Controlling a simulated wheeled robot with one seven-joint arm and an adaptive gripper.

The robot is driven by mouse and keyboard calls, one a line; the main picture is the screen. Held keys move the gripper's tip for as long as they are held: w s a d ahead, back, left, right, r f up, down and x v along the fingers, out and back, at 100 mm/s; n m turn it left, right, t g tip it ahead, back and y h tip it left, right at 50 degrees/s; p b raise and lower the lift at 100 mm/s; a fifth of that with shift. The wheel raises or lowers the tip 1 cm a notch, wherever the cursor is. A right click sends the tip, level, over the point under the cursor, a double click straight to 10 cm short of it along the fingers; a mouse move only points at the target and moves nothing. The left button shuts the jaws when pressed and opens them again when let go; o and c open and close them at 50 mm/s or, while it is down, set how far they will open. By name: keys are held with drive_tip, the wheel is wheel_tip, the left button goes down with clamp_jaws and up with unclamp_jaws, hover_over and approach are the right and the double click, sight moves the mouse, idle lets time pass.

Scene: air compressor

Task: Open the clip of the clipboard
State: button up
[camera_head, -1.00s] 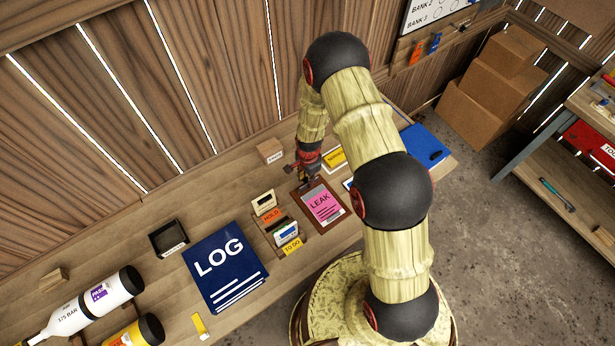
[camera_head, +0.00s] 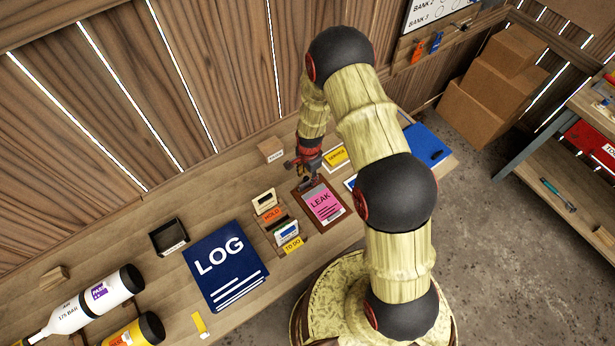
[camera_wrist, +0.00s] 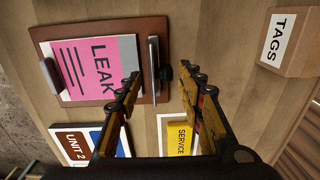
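The brown clipboard (camera_head: 338,221) lies on the workbench with a pink LEAK sheet (camera_head: 323,205) on it. In the wrist view the clipboard (camera_wrist: 90,27) is at the upper left, with its pink sheet (camera_wrist: 95,70). Contact cannot be told. In the head view my gripper (camera_head: 308,178) is over the clip end and hides the clip.
A TAGS block (camera_wrist: 288,45) and a yellow SERVICE card (camera_wrist: 180,138) lie near the clip end. The card holder with HOLD and TO DO (camera_head: 270,216) and the blue LOG book (camera_head: 225,265) are left of the clipboard. A blue binder (camera_head: 425,145) lies to the right.

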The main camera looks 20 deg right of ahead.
sight(308, 179)
wheel_tip(308, 179, up, 11)
drive_tip(key=shift+s+f, duration=0.15)
drive_tip(key=shift+f, duration=0.05)
idle(0.3)
